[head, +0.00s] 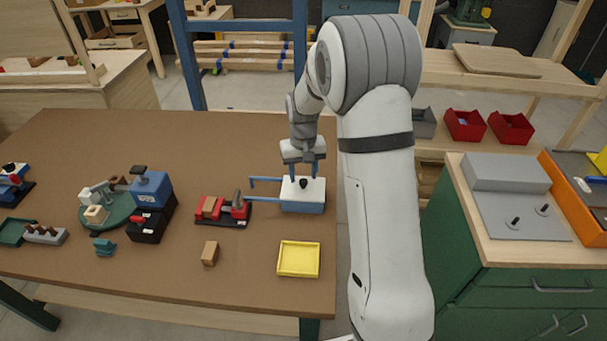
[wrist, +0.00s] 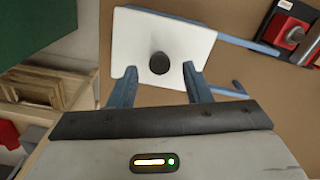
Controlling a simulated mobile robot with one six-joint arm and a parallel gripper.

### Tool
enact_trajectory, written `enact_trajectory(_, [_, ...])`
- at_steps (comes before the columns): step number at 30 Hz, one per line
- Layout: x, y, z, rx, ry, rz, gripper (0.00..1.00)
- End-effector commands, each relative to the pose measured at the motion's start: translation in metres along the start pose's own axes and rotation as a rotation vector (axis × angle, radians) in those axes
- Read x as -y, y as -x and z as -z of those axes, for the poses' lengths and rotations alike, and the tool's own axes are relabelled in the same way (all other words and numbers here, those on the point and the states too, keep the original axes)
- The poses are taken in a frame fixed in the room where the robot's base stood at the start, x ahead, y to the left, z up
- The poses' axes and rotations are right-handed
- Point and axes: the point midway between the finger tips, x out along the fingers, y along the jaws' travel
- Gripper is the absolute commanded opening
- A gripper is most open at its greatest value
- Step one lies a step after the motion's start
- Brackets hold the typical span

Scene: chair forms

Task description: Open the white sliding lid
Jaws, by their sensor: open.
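The white sliding lid (head: 315,187) lies on a blue box (head: 303,207) near the right edge of the brown table, with a dark round knob (head: 304,183) on top. Blue rails stick out from the box to the left. My gripper (head: 305,172) is above the lid at its far side. In the wrist view the white lid (wrist: 187,38) fills the upper middle, and the black knob (wrist: 159,63) sits just ahead of the gap between my blue fingertips (wrist: 159,78). The fingers are apart with nothing held. I cannot tell whether they touch the lid.
A red vise-like fixture (head: 224,211) stands left of the box. A yellow tray (head: 299,259) and a small wooden block (head: 210,253) lie nearer the front. A blue and black device (head: 150,205) stands further left. Bare table lies behind the box.

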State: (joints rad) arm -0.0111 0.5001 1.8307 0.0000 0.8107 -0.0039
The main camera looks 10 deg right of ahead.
Motion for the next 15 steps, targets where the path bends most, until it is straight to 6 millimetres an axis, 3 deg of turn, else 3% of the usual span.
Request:
enact_trajectory(4, [-0.0001, -0.011, -0.0006, 0.001, 0.0, 0.0, 0.44])
enact_trajectory(12, [-0.0003, -0.0129, -0.0005, 0.0, 0.0, 0.0, 0.44])
enact_trajectory(15, [-0.0003, -0.0128, -0.0005, 0.0, -0.001, 0.0, 0.37])
